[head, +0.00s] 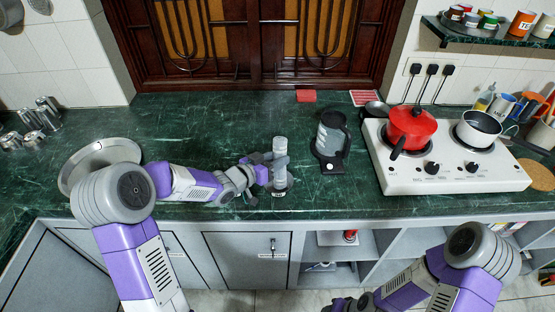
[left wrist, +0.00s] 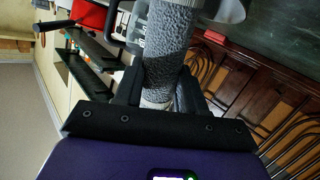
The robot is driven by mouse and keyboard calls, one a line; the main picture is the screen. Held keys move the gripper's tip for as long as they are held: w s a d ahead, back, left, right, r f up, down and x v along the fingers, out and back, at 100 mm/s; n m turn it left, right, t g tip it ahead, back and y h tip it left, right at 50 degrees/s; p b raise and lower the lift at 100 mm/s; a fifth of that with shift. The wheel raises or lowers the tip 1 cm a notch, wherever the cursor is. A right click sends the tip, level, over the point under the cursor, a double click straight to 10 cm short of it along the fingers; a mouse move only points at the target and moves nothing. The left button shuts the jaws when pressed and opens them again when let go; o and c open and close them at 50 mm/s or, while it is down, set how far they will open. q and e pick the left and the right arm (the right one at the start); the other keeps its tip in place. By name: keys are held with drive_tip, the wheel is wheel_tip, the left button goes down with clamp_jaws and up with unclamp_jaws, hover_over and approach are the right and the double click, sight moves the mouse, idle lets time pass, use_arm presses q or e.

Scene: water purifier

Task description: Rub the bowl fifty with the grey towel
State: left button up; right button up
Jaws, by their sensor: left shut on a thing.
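My left gripper (head: 266,175) is shut on an upright grey cylinder, which looks like the rolled grey towel (head: 280,150). Its rough grey surface shows between the fingers in the left wrist view (left wrist: 167,40). A small dark ring shows at its foot, near the counter's front edge; I cannot tell whether it touches the counter. A wide round metal dish (head: 72,172), perhaps the bowl, lies at the left of the counter, partly hidden behind my left arm. My right gripper (head: 345,303) is low at the bottom edge, in front of the cabinets, and its fingers are not clear.
A dark kettle-like appliance (head: 332,135) stands just right of the grey cylinder. A white stove (head: 450,178) bears a red pot (head: 412,127) and a white pan (head: 480,126). Metal cups (head: 45,113) stand at far left. The green counter's (head: 210,120) back middle is mostly clear.

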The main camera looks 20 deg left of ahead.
use_arm(q)
drive_tip(key=shift+a, duration=0.35)
drive_tip(key=shift+s+d+f, duration=0.1)
drive_tip(key=shift+s+d, duration=0.15)
drive_tip(key=shift+s, duration=0.35)
drive_tip(key=shift+s+d, duration=0.2)
drive_tip(key=shift+s, duration=0.35)
drive_tip(key=shift+w+d+b, duration=0.3)
drive_tip(key=shift+d+b, duration=0.05)
drive_tip(key=shift+w, duration=0.4)
drive_tip(key=shift+w+a+p, duration=0.3)
drive_tip(key=shift+w+p, duration=0.05)
drive_tip(key=shift+w, duration=0.05)
drive_tip(key=shift+a, duration=0.45)
drive_tip(key=shift+s+d, duration=0.2)
drive_tip(key=shift+s, duration=0.35)
